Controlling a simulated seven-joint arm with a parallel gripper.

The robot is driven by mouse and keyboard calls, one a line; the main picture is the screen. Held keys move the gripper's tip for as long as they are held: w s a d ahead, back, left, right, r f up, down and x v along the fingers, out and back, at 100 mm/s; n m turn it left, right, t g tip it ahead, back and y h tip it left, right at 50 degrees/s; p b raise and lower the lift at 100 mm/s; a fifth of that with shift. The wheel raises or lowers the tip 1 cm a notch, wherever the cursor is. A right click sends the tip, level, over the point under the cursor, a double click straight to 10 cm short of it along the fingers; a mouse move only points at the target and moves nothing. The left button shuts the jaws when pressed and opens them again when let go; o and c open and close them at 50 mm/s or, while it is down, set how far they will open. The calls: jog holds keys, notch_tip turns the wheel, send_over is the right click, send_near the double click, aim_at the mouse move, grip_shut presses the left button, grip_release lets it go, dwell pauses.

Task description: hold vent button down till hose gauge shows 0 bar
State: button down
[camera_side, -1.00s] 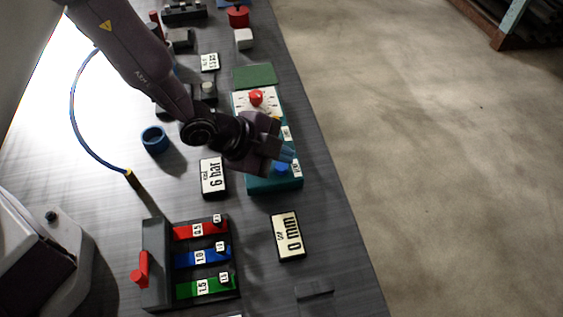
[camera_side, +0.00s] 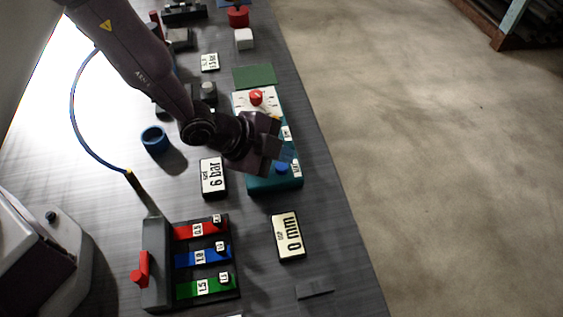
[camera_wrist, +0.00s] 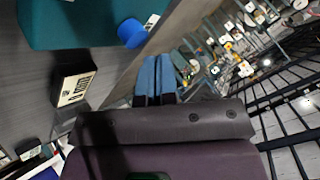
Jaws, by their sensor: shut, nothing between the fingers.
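A blue button (camera_side: 281,168) sits on the near end of a long teal box (camera_side: 262,184). In the wrist view the blue button (camera_wrist: 132,33) stands out from the box beside my fingers. My gripper (camera_side: 286,154) is shut and empty, with its blue fingertips close to the button. In the wrist view my fingertips (camera_wrist: 156,72) are apart from it. Which control is the vent button cannot be read. A display (camera_side: 212,177) reads 6 bar. A smaller bar display (camera_side: 210,62) stands farther back, its number too small to read. My wrist hides part of the box.
A red knob (camera_side: 256,97) is on the box's white panel. A 0 mm display (camera_side: 288,235) lies nearer. A blue hose (camera_side: 74,118) and blue ring (camera_side: 155,139) are at left.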

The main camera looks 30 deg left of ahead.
aim_at(281, 168)
dwell(0.3)
jog(key=shift+f, duration=0.4)
jog(key=shift+f, duration=0.55)
dwell(0.5)
dwell(2.8)
jog(key=shift+r, duration=0.95)
jog(key=shift+r, duration=2.55)
